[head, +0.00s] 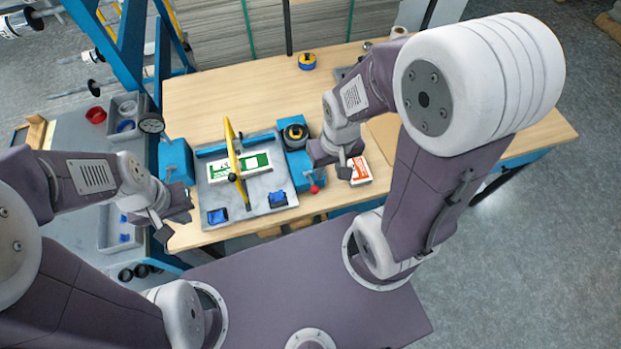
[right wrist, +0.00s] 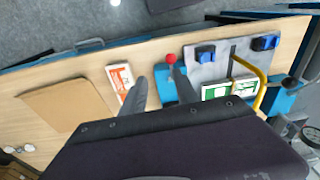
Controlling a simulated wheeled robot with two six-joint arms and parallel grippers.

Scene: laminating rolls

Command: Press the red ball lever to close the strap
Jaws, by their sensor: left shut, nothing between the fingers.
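The red ball (head: 314,189) is on the front right of a blue and grey machine (head: 281,206). It also shows in the right wrist view (right wrist: 171,58). My right gripper (head: 332,170) is open, close to the ball. In the right wrist view its fingers (right wrist: 160,76) stand apart, with the ball just beyond the right-hand fingertip; contact cannot be told. A yellow arched bar (head: 233,160) stands over a green and white pack (head: 256,161) on the machine. I cannot make out a separate strap. My left gripper (head: 166,222) is shut and empty, left of the machine.
An orange and white box (head: 361,171) lies just right of my right gripper. A tape roll (head: 307,61) sits at the table's back. Grey bins (head: 112,238) stand at the left. The wooden table (head: 215,97) is clear behind the machine.

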